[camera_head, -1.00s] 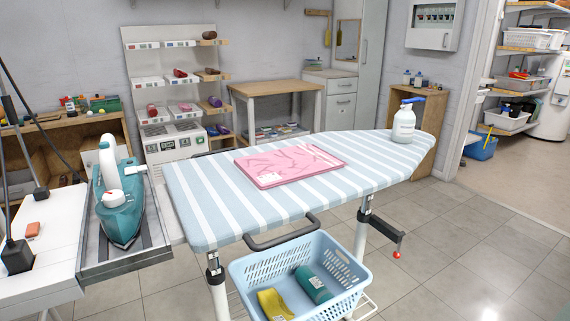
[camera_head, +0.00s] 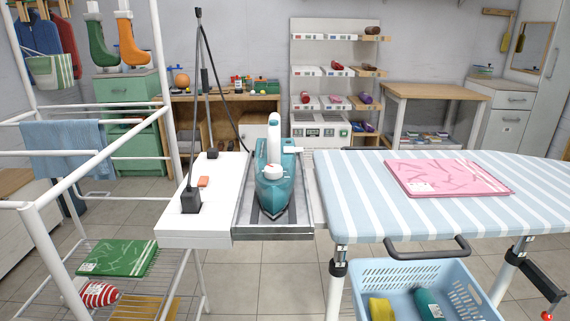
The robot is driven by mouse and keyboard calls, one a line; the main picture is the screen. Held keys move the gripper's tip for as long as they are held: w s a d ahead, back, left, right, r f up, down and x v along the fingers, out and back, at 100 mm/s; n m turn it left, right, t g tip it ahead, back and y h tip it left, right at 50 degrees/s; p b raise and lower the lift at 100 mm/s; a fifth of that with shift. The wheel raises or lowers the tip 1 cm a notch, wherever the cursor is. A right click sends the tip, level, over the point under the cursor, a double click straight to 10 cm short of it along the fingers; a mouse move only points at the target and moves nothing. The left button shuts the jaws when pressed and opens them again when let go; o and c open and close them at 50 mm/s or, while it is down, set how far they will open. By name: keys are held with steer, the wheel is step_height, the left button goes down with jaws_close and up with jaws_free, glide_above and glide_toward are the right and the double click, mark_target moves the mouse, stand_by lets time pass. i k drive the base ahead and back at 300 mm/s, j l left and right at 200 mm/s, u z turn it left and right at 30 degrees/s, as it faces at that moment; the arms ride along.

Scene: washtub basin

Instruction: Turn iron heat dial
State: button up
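A teal and white iron (camera_head: 272,185) stands on a grey metal tray (camera_head: 244,216) at the left end of the ironing board, its tip toward me. A round white dial with a reddish top (camera_head: 273,170) sits on the iron's upper front, below the white handle (camera_head: 273,140). The dial's markings are too small to read. My gripper is not in view.
The striped ironing board (camera_head: 360,205) bears a folded pink cloth (camera_head: 447,178). A blue basket (camera_head: 455,275) is below its front edge. A white shelf (camera_head: 215,188) with plugs and upright cords is left of the iron. A white drying rack (camera_head: 45,215) stands farther left.

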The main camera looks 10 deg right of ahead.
mark_target(271, 171)
steer(key=i+l+z, duration=0.6)
steer(key=z, duration=0.15)
steer(key=k+j+u, duration=0.5)
steer(key=k+j, duration=0.15)
steer(key=i, duration=0.5)
